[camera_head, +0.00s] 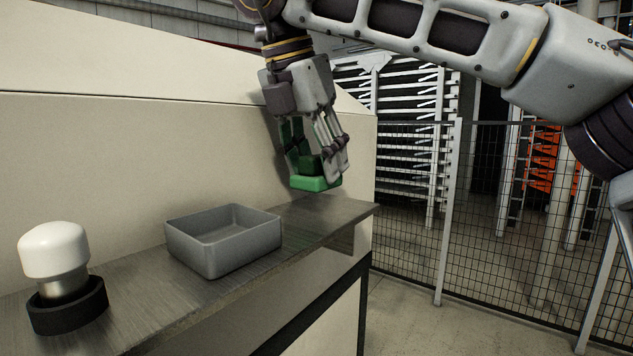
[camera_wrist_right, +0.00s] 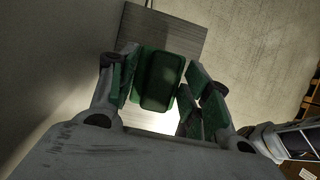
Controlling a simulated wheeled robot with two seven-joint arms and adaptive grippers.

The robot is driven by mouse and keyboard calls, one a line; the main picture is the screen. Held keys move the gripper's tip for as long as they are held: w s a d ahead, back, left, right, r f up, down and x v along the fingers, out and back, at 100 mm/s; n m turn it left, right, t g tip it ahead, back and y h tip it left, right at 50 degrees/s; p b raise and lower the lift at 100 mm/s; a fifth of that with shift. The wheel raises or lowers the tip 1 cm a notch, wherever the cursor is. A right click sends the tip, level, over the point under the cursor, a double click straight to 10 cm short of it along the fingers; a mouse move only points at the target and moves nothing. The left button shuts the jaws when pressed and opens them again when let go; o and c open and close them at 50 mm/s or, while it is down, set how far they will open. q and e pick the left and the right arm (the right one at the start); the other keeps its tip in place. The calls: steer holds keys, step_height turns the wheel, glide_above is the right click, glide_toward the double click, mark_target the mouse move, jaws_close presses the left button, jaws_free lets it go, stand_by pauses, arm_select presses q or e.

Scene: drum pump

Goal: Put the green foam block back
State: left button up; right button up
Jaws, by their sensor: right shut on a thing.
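The green foam block (camera_head: 314,183) is in my right gripper (camera_head: 316,168), near the far right end of the metal shelf (camera_head: 330,212). The gripper points down and is shut on the block. The block's lower part shows below the fingertips; I cannot tell whether it touches the shelf or hangs just above it. In the right wrist view the block (camera_wrist_right: 162,80) shows as a dark green rectangle between the fingers of the right gripper (camera_wrist_right: 160,88), with the shelf (camera_wrist_right: 180,35) behind it. My left gripper is not in view.
An empty grey open tray (camera_head: 224,240) stands on the shelf, left of the gripper. A white-capped pump part (camera_head: 55,250) in a black ring base stands at the near left. A pale wall (camera_head: 150,150) rises behind the shelf. A mesh fence (camera_head: 500,220) stands beyond on the right.

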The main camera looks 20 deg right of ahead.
mark_target(316, 182)
steer(key=shift+f, duration=1.8)
steer(key=o, duration=0.9)
steer(key=shift+f, duration=0.1)
steer(key=shift+v, duration=2.55)
steer(key=shift+d+v, duration=0.15)
steer(key=shift+v, duration=2)
steer(key=shift+d+v, duration=0.1)
steer(key=shift+v, duration=2.05)
steer(key=shift+w, duration=0.15)
